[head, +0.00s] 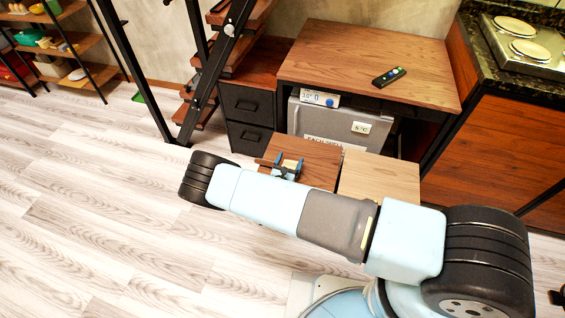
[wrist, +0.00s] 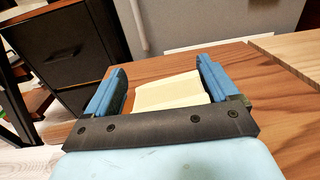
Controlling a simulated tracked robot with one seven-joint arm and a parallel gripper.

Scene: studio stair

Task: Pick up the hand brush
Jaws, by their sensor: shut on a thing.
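The hand brush shows as a pale cream block (wrist: 168,91) between my fingers in the wrist view, with a brown part beside the left finger. In the head view its cream part (head: 290,163) and a brown end to the left show at my gripper, over the small brown wooden top. My gripper (head: 286,168) has blue fingers, one on each side of the brush, and is shut on it. It also shows in the wrist view (wrist: 160,68). The gripper's black crossbar hides the near part of the brush. I cannot tell whether the brush touches the wood below.
A lighter wooden top (head: 380,180) adjoins the brown one on the right. Behind stand a grey safe-like box (head: 340,122), a black drawer unit (head: 249,120) and a desk (head: 350,50) with a remote (head: 389,77). The floor at left is clear.

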